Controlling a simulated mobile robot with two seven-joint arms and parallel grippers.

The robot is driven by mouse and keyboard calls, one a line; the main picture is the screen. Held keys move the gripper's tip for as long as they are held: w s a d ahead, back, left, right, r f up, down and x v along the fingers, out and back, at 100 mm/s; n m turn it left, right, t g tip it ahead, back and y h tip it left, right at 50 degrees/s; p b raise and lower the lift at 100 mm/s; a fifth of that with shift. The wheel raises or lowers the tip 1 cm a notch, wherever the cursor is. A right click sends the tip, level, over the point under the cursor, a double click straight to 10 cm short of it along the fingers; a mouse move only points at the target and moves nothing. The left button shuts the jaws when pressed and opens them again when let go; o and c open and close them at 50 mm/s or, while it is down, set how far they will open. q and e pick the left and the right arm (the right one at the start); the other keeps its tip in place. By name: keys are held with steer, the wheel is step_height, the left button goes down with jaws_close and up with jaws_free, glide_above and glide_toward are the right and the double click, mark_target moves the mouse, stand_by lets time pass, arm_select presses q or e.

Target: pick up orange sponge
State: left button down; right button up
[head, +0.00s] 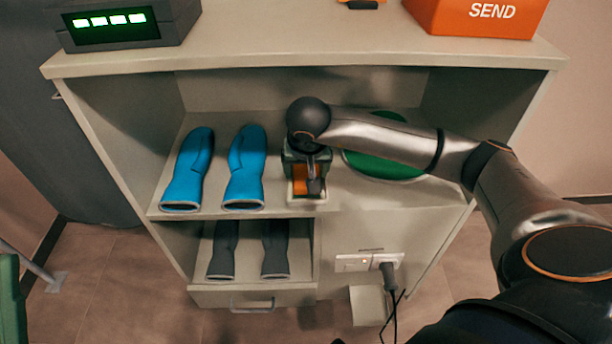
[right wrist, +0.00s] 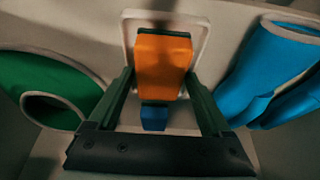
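The orange sponge (right wrist: 162,62) lies in a small white tray (right wrist: 200,35) in the right wrist view. In the head view the sponge (head: 300,182) is partly hidden by my right gripper (head: 307,172), which reaches into the upper shelf from above. In the right wrist view the two dark green fingers of my right gripper (right wrist: 160,80) are apart, one on each side of the sponge. I see no clear contact. A small blue piece (right wrist: 154,117) shows at the sponge's near end. My left gripper is not in view.
Two blue boot-like items (head: 244,170) stand left of the tray, and a green round item (head: 384,168) lies right of it. The shelf top (head: 300,45) overhangs, carrying a display box (head: 115,28) and an orange SEND box (head: 478,14). Dark boots (head: 275,250) stand below.

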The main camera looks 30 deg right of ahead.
mark_target(305, 166)
steer(key=c, duration=1)
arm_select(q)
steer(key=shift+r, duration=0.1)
arm_select(e)
steer(key=shift+r, duration=0.1)
